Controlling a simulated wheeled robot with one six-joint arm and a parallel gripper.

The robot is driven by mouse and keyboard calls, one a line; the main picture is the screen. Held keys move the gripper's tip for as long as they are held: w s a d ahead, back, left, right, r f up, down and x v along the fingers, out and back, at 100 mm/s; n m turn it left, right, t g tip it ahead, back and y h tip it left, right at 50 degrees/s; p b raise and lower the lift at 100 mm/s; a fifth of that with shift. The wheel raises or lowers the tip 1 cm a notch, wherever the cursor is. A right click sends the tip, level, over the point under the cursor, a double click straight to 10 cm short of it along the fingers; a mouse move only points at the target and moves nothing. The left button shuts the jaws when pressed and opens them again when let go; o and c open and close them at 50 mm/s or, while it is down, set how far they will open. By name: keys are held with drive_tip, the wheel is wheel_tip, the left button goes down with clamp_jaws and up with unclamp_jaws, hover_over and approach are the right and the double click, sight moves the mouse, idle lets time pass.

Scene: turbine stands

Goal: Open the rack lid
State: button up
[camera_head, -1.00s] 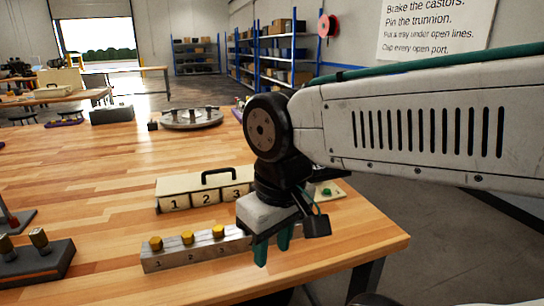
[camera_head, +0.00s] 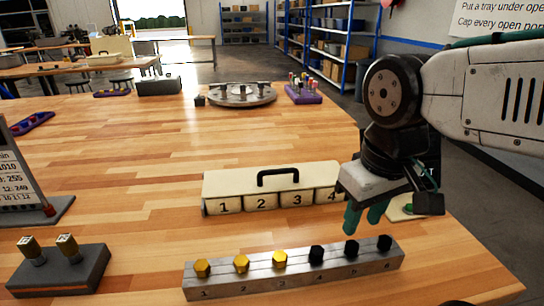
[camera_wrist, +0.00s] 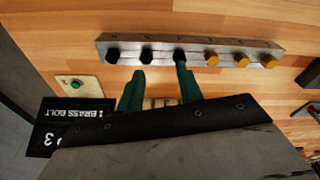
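The cream rack (camera_head: 240,184) stands on the wooden bench in the head view, with a black arched handle on its top and numbers 1 to 4 along its front. Its top looks closed. My gripper (camera_head: 367,218) is at the rack's right end, pointing down, and partly hides that end. Its two green fingers are apart with nothing seen between them. In the wrist view my gripper (camera_wrist: 158,86) also shows open, and a small cream strip, perhaps the rack, shows below the fingers. Most of the rack is hidden there.
A metal bar (camera_head: 240,287) with gold and black plugs lies in front of the rack. A small plate with a green button (camera_wrist: 77,85) and a black labelled box (camera_wrist: 60,112) show in the wrist view. A dark block (camera_head: 62,274) with two pegs stands left.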

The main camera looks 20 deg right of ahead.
drive_tip(key=w+a+r+n, duration=0.1)
drive_tip(key=w+r+n, duration=0.2)
drive_tip(key=w+n, duration=0.75)
drive_tip(key=n, duration=0.5)
approach(278, 170)
drive_tip(key=f, duration=0.1)
drive_tip(key=shift+m+t, duration=0.25)
drive_tip(key=shift+t, duration=0.15)
drive_tip(key=f, duration=0.4)
drive_tip(key=w+f, duration=0.1)
drive_tip(key=f, duration=0.2)
drive_tip(key=shift+a, duration=0.15)
drive_tip(key=shift+c, duration=0.4)
clamp_jaws()
